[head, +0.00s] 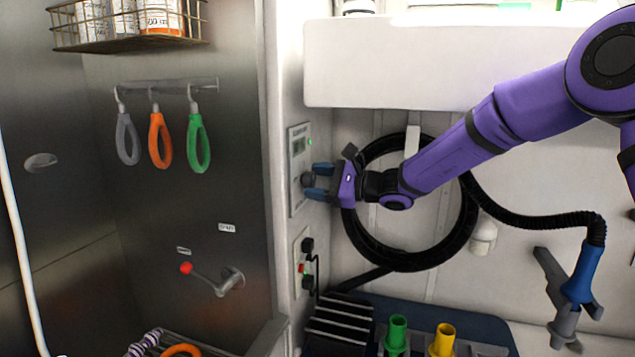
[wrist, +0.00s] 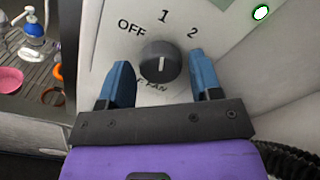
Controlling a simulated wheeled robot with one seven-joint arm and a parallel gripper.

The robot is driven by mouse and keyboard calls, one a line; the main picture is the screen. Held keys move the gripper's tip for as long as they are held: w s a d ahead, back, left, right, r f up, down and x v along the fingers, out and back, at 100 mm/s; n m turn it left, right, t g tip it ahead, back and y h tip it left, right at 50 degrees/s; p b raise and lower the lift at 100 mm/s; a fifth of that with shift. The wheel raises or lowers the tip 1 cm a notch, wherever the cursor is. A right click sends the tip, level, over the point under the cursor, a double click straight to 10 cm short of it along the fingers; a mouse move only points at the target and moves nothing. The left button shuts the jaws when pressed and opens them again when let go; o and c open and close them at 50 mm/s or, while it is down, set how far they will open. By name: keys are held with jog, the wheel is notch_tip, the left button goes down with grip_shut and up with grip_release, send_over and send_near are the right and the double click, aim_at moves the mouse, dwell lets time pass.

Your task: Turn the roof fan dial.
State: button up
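The roof fan dial (wrist: 158,66) is a round dark grey knob on a pale panel (wrist: 113,40) marked OFF, 1 and 2, with lettering ending in FAN below it, partly hidden. A short white line on the knob stands roughly upright, in line with the 1. In the head view the dial (head: 307,180) sits low on the wall panel (head: 298,150). My gripper (head: 320,182) is open in front of it. In the wrist view my gripper (wrist: 160,75) has one blue finger on each side of the dial, with a gap showing on both sides.
A small green light (wrist: 261,12) is at the panel's upper right. Below is a socket plate (head: 303,262) with black plugs. A coiled black hose (head: 408,262) hangs behind my wrist, and a white cabinet (head: 430,65) is above. A steel tub wall (head: 180,210) is left.

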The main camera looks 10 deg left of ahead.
jog(key=shift+o, duration=0.4)
jog(key=s+d, duration=0.1)
jog(key=d, duration=0.9)
jog(key=shift+s+d, duration=0.3)
jog(key=shift+d, duration=0.05)
jog(key=s+d+r+n+g+h, duration=0.1)
jog(key=s+d+r+n+h, duration=0.1)
jog(key=s+d+n+h, duration=0.45)
jog(key=s+d+r+n+g+h, duration=0.1)
jog(key=s+d+r, duration=0.15)
jog(key=s, duration=0.75)
jog(key=s+d+f+n+t+h, duration=0.1)
jog(key=s+d+n+t+h, duration=0.3)
jog(key=s+d+h, duration=0.6)
jog(key=s+d, duration=1)
jog(key=d, duration=0.3)
jog(key=shift+s+f+t, duration=0.25)
jog(key=shift+t, duration=0.05)
